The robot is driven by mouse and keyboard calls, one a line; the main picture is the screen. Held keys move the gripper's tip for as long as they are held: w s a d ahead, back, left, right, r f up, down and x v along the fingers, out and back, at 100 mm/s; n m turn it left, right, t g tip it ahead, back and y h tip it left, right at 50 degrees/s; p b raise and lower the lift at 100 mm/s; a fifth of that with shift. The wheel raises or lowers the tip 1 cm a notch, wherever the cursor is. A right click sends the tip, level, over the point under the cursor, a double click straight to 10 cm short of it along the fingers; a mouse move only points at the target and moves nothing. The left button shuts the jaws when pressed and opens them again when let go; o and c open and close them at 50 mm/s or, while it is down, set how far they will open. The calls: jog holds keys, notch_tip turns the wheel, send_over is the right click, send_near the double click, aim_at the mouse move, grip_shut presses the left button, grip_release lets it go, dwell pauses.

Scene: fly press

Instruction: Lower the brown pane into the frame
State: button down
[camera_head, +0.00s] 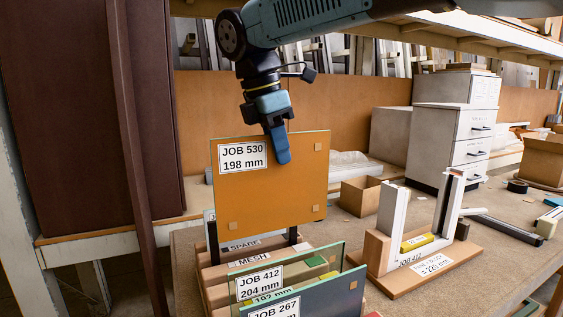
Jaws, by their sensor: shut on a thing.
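The brown pane (285,185), labelled JOB 530 198 mm, hangs upright with a small square pad near its visible corners. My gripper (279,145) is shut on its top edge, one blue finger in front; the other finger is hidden. The pane is over the wooden rack (215,275), left of the frame; I cannot tell whether its lower edge is clear of the rack's dark posts. The frame (391,215) is a white, open-topped U on a wooden base, with a yellow block (417,242) at its bottom and a partly readable JOB 412 label.
Two more panes, JOB 412 (290,273) and JOB 267 (320,300), stand in the rack in front. A cardboard box (360,195) sits behind the frame, and a grey drawer unit (455,130) stands further back. Loose bars (505,227) lie right of the frame.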

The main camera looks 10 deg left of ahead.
jog(key=shift+r, duration=2.05)
jog(key=shift+d, duration=0.1)
